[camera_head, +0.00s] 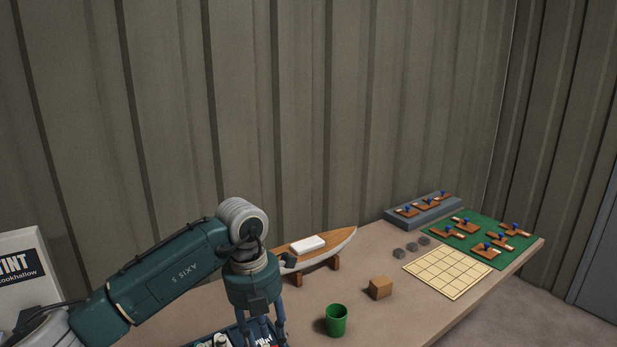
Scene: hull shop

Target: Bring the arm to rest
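My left arm (170,273) comes in from the left, bends at a grey joint and points its dark green wrist down over the table. My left gripper (262,336) hangs at the bottom edge of the view, above a dark tray (232,331) of small items. Its fingers stand apart and I see nothing held between them. The fingertips are close to the lower picture edge, so their ends are hard to make out. My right gripper is not in view.
The table (345,284) carries a wooden boat hull (337,246) behind my wrist, a green cup (336,320), a wooden block (380,288), grey pucks (411,247), a gridded board (447,273), a green mat (468,236) and a grey rack (422,216). A corrugated wall rises behind.

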